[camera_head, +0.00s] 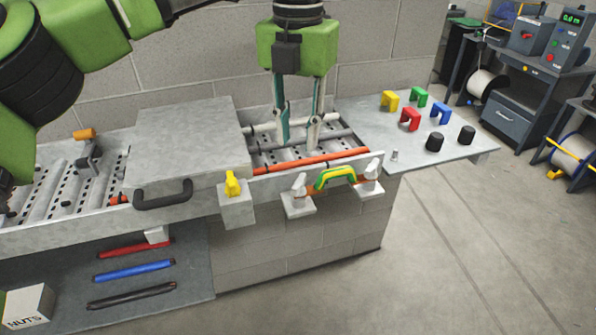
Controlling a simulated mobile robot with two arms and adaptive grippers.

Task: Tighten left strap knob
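My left gripper (298,145) points down over the open roller bay behind the front rail. Its two fingers are apart and I see nothing held between them. At the front of the rail, a left pale clamp-like knob (298,187) and a right one (371,170) stand on small ledges. A green and yellow curved strap or handle (336,178) arches between them. I cannot tell how tight either knob is. The gripper is above and behind the left knob, apart from it. My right gripper is not in view.
A yellow knob (232,184) sits on a block left of the strap. A grey cover (185,140) with a black handle (163,195) adjoins the bay. Coloured brackets (410,119) and black cylinders (435,142) stand on the right table (465,153).

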